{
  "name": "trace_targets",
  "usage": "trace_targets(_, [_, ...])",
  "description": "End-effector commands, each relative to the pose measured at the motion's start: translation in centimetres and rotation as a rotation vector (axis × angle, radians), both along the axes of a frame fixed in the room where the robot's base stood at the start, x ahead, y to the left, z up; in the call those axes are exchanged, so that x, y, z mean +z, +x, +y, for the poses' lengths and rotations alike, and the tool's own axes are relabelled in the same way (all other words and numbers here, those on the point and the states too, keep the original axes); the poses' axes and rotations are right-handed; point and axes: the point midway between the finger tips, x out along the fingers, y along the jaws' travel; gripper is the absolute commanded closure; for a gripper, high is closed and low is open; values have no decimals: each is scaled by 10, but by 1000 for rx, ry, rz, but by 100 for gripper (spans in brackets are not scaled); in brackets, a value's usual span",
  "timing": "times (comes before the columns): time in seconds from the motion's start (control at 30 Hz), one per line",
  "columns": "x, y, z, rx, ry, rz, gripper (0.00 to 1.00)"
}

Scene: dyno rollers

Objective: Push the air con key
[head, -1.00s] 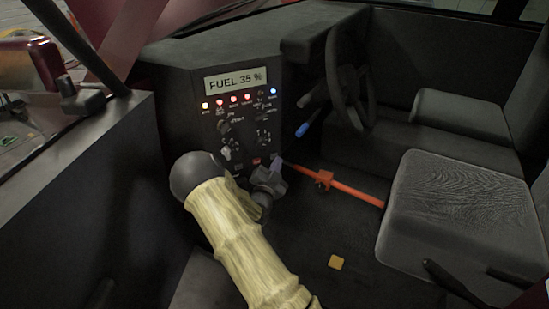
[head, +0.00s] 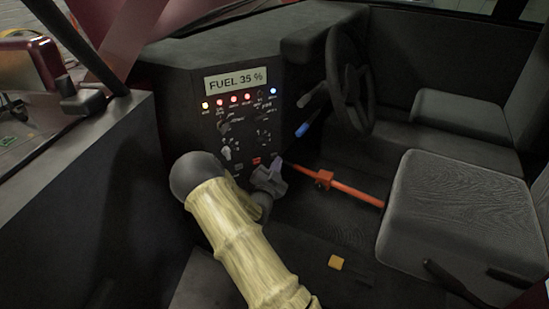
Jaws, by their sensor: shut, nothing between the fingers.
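The dark control panel (head: 243,120) stands upright at the left of the cab, with a FUEL 35 % display, a row of small lit lamps, knobs and a few keys low down. A small red key (head: 256,161) shows near its bottom edge. The key labels are too small to read, so I cannot tell which is the air con key. My gripper (head: 276,163) is shut and empty at the panel's lower right, close to the bottom row. I cannot tell whether its tips touch the panel. My wrist and forearm hide the panel's lower left.
A red-orange bar (head: 345,188) with a block on it runs right from beside my gripper to the seat (head: 460,220). The steering wheel (head: 350,80) and a blue-tipped lever (head: 303,129) are right of the panel.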

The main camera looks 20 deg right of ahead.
Motion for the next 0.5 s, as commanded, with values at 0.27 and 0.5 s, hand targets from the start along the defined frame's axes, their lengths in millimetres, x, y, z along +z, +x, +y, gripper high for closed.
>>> trace_targets(0.27, [-1, 4, 0, -1, 0, -1, 100])
trace_targets(0.5, [0, 9, 1, 1, 0, 0, 100])
